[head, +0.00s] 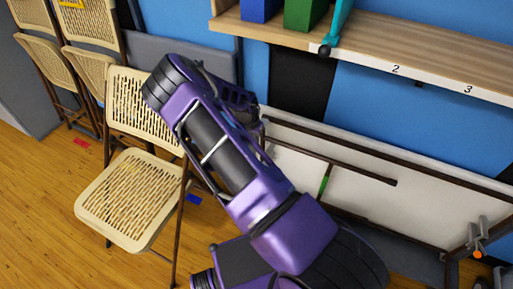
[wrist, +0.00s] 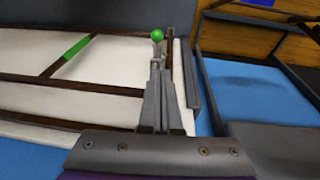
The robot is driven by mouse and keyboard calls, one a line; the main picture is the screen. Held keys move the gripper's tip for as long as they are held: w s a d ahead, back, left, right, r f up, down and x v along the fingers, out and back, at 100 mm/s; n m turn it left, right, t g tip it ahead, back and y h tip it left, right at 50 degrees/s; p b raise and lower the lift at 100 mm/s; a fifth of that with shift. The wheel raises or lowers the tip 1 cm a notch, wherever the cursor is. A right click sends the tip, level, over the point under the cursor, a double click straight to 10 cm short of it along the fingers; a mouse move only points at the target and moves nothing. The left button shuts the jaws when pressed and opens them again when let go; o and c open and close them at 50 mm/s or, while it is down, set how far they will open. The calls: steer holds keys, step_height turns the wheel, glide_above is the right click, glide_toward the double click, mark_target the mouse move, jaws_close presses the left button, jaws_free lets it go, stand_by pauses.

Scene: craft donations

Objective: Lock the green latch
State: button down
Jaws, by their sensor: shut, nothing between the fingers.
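The green latch shows in the wrist view as a round green knob (wrist: 157,35) on a short metal stem, in front of the white folded table (wrist: 115,52). My gripper (wrist: 160,72) is shut and empty, with its grey fingers pointing up the picture at the knob. The fingertips overlap the stem just below the knob in the picture; whether they touch it I cannot tell. The fingers partly hide the latch's base, so its locked or unlocked state is unclear. In the head view my purple arm hides the latch and my fingertips.
The white table leans on its side along the blue wall, with a green-banded leg (head: 325,181). An orange-knobbed latch (head: 477,253) is at its right end. Folding chairs (head: 132,195) stand at left. A wooden shelf (head: 375,45) runs above.

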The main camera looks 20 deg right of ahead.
steer(key=x, duration=0.7)
steer(key=s+b+x, duration=0.1)
steer(key=x, duration=0.2)
steer(key=shift+a+f, duration=0.25)
steer(key=shift+f, duration=0.3)
steer(key=shift+s+f, duration=0.15)
steer(key=shift+f, duration=0.3)
steer(key=b+x, duration=0.3)
steer(key=x, duration=0.1)
steer(key=shift+s+a+b, duration=0.25)
steer(key=shift+a+b, duration=0.1)
steer(key=shift+a, duration=0.05)
steer(key=shift+f, duration=0.1)
steer(key=w+d+p+v, duration=0.1)
steer(key=p+v, duration=0.1)
steer(key=v, duration=1.2)
steer(key=shift+w+r+p, duration=0.2)
steer(key=shift+w+p, duration=0.15)
steer(key=shift+p, duration=0.05)
